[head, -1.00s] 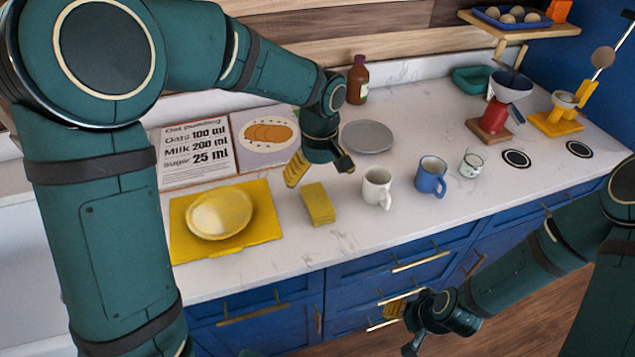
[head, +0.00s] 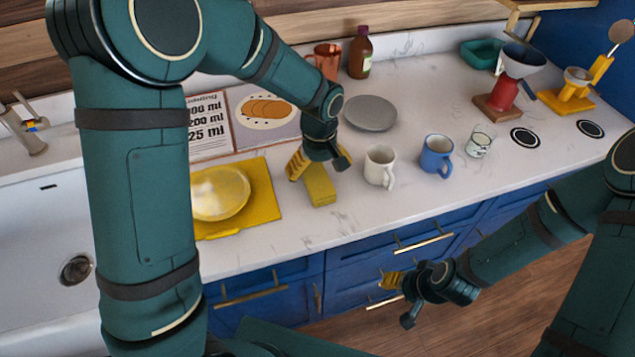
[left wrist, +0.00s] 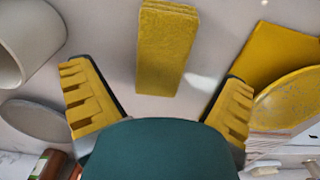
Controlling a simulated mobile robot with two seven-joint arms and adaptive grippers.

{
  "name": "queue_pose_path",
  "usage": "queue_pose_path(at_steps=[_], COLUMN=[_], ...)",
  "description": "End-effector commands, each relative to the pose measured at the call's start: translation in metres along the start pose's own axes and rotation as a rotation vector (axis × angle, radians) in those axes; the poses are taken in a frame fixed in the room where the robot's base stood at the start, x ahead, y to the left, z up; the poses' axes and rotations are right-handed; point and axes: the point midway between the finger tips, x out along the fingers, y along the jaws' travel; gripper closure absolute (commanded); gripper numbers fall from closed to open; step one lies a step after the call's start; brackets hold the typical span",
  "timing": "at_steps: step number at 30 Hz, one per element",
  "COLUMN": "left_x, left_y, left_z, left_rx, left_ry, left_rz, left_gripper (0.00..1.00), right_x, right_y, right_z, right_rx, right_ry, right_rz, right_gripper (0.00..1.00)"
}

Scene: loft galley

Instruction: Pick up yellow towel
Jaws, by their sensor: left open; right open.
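The yellow towel (head: 320,186) is a small folded block lying on the white counter, between the yellow mat and the white mug. My left gripper (head: 316,172) is just behind and above it in the head view, partly hiding its far end. In the left wrist view the towel (left wrist: 167,48) lies ahead of and between the open yellow fingers (left wrist: 160,98), apart from both. My left gripper is open and empty. My right gripper (head: 398,296) is open and empty, low in front of the blue drawers.
A yellow plate (head: 220,193) sits on a yellow mat (head: 262,190) left of the towel. A white mug (head: 379,167), a blue mug (head: 436,155) and a glass (head: 480,141) stand to the right. A grey plate (head: 371,112) and a brown bottle (head: 360,53) are behind.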

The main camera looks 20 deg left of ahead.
Motion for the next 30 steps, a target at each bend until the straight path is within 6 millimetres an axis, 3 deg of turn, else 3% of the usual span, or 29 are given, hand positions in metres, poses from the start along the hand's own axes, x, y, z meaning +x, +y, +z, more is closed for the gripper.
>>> queue_pose_path(at_steps=[9,18,24,25,30], left_x=[0.043,0.046,0.046,0.046,0.046], left_y=[-0.003,-0.003,-0.003,-0.003,-0.003], left_z=[-0.003,-0.003,-0.003,-0.003,-0.003], left_rx=[0.000,-0.001,0.000,0.000,0.000], left_ry=[-0.002,-0.001,-0.001,-0.001,-0.001], left_rz=[-0.002,-0.001,-0.001,-0.001,-0.001], left_gripper=[0.01,0.01,0.71,0.76,0.76], right_x=[0.006,0.006,0.006,0.006,0.006], right_y=[0.002,0.002,0.002,0.002,0.002], right_z=[0.003,0.003,0.003,0.003,0.003], right_rx=[-0.002,-0.002,-0.002,-0.002,-0.002], right_ry=[-0.006,-0.006,-0.006,-0.006,-0.006], right_rz=[-0.001,-0.001,-0.001,-0.001,-0.001], right_gripper=[0.53,0.53,0.53,0.53,0.53])
